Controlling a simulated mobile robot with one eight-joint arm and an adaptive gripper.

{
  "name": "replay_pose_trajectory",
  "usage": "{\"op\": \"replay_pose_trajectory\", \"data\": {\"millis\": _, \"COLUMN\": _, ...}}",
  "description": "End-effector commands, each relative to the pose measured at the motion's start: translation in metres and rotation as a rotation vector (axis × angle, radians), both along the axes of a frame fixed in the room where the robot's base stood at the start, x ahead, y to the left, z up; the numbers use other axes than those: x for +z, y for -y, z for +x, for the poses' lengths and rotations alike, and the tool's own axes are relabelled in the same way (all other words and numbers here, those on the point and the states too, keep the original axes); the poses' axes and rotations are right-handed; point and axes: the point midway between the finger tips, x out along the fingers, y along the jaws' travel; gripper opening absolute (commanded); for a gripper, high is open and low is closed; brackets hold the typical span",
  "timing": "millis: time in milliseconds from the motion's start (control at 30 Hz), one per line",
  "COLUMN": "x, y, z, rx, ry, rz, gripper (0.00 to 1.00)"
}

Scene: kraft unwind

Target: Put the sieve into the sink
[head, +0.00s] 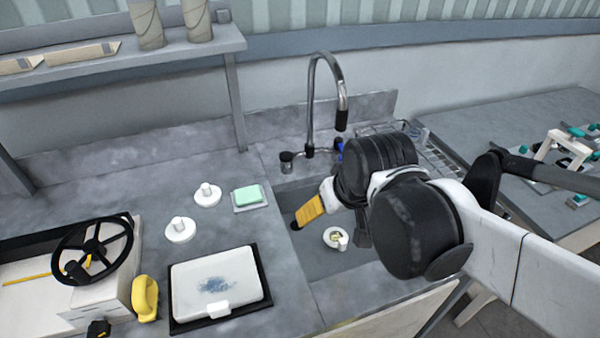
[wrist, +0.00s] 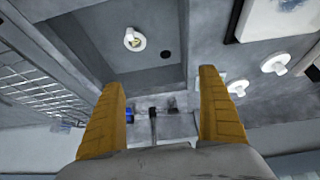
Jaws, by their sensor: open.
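A small round white piece with a raised knob and a yellowish middle, which looks like the sieve (head: 332,236), lies on the sink floor. It also shows in the wrist view (wrist: 134,40), near a dark drain hole. The grey sink (head: 318,262) is a rectangular basin set in the counter, partly hidden by my arm. My gripper (head: 308,212) is over the sink, with one yellow finger clear in the head view.
A tall faucet (head: 312,95) stands behind the sink, and a wire rack (head: 432,150) is to its right. Two white knobbed discs (head: 180,229), a green soap (head: 248,194) and a white pad in a black tray (head: 215,283) are on the counter to the left.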

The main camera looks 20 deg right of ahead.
Motion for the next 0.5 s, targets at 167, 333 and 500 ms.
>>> {"op": "replay_pose_trajectory", "data": {"millis": 167, "x": 0.013, "y": -0.016, "z": -0.027, "rx": 0.010, "ry": 0.093, "rz": 0.013, "gripper": 0.88}}
{"op": "replay_pose_trajectory", "data": {"millis": 333, "x": 0.016, "y": -0.021, "z": -0.035, "rx": 0.010, "ry": 0.127, "rz": 0.020, "gripper": 0.88}}
{"op": "replay_pose_trajectory", "data": {"millis": 500, "x": 0.017, "y": -0.021, "z": -0.035, "rx": 0.011, "ry": 0.129, "rz": 0.020, "gripper": 0.88}}
